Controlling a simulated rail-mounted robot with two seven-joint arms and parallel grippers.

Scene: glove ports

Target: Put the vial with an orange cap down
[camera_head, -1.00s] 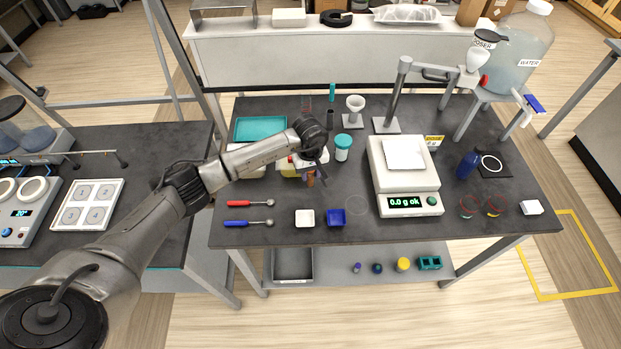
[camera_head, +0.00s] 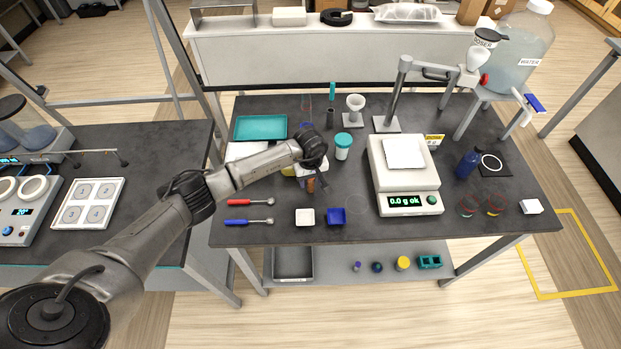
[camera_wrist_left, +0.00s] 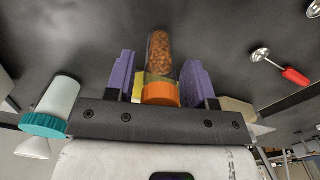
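The vial with an orange cap (camera_wrist_left: 161,95) is clear with orange-brown contents and lies between my left gripper's two purple fingers in the left wrist view. It shows small and orange-brown in the head view (camera_head: 311,186), over the front-left part of the table. My left gripper (camera_wrist_left: 158,75) is open around it, with narrow gaps showing beside the vial. Whether its base touches the table I cannot tell. My right gripper is not in view.
A white jar with a teal cap (camera_head: 343,146) stands close to the right. A scale (camera_head: 403,176) is farther right. White (camera_head: 305,217) and blue (camera_head: 336,217) trays lie in front, and red- and blue-handled spoons (camera_head: 250,202) lie left.

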